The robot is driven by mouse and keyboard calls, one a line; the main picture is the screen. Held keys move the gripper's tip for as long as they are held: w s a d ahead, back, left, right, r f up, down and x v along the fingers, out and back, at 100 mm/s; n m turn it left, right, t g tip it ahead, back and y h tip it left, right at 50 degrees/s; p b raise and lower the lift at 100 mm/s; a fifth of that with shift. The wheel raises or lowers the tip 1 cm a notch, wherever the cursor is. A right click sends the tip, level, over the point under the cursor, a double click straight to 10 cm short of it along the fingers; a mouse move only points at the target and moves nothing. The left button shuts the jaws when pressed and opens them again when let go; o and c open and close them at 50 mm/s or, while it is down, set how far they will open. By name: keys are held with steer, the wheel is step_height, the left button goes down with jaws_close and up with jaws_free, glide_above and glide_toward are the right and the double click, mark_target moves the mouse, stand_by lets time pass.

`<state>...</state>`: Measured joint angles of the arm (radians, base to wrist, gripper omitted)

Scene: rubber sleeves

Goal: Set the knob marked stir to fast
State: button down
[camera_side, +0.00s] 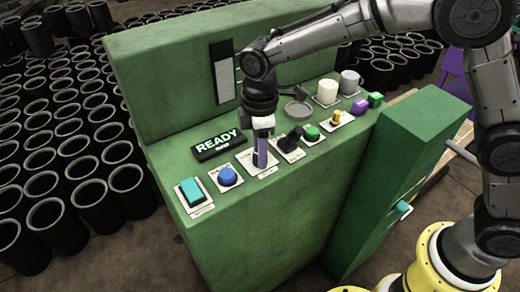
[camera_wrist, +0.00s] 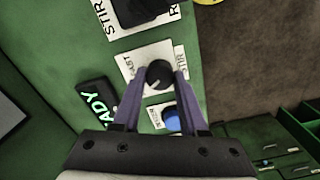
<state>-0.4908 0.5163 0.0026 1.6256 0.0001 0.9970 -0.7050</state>
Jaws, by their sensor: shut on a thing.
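In the wrist view a round black knob (camera_wrist: 158,73) sits on a white plate (camera_wrist: 128,72) that reads FAST on its left edge and STIR on its right. A short pale line shows on the knob, towards its lower left. My gripper (camera_wrist: 158,78) has its two purple fingers on opposite sides of the knob, shut on it. In the side view my gripper (camera_side: 261,152) points down at the plate (camera_side: 243,160), and its fingers hide the knob.
A blue button (camera_side: 227,175) and teal rocker switch (camera_side: 192,191) lie left of my gripper. A READY display (camera_side: 219,145) is behind. A white cup (camera_side: 327,92) and grey mug (camera_side: 350,82) stand farther back.

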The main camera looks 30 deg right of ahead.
steer(key=shift+m, duration=0.4)
steer(key=m, duration=0.5)
steer(key=shift+m, duration=0.3)
steer(key=m, duration=0.5)
steer(key=shift+m, duration=0.3)
steer(key=shift+c, duration=2.2)
jaws_free()
steer(key=shift+r, duration=0.15)
step_height(320, 180, up, 14)
steer(key=shift+f, duration=0.2)
